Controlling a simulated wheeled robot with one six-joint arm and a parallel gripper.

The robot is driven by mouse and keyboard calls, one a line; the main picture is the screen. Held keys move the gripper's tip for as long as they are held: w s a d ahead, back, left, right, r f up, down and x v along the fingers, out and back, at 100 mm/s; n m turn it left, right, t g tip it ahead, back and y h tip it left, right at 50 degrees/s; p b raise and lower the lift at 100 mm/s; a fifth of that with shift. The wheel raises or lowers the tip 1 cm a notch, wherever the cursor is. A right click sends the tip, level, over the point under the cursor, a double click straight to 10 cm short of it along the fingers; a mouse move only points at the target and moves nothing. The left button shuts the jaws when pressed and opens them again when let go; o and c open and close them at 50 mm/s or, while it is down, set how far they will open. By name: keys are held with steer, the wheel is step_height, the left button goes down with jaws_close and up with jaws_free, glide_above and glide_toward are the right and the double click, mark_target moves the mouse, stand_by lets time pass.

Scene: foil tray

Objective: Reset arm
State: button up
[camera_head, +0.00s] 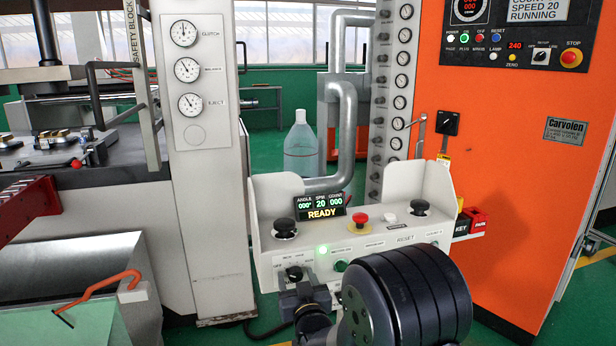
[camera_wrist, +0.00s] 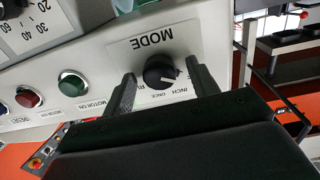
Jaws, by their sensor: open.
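My gripper (camera_wrist: 164,76) is open in the wrist view, with its two dark fingers on either side of the black MODE selector knob (camera_wrist: 161,71). A gap shows between the knob and each finger. In the head view, the MODE knob (camera_head: 294,273) is at the lower left of the white control console (camera_head: 385,247), and my gripper (camera_head: 303,298) is just in front of it. My dark arm links hide the console's lower right. The console display (camera_head: 320,205) reads READY, and a green lamp is lit below it.
Beside the MODE knob are a green MOTOR ON button (camera_wrist: 73,83) and a red button (camera_wrist: 28,97). The console top carries a red mushroom button (camera_head: 361,217) and two black buttons. An orange cabinet (camera_head: 510,190) stands right; a white gauge column (camera_head: 205,150) stands left.

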steer(key=shift+r+m+p, duration=0.15)
steer(key=shift+m+p, duration=0.95)
steer(key=shift+p, duration=0.05)
steer(key=shift+f+v, duration=0.2)
steer(key=shift+v, duration=1)
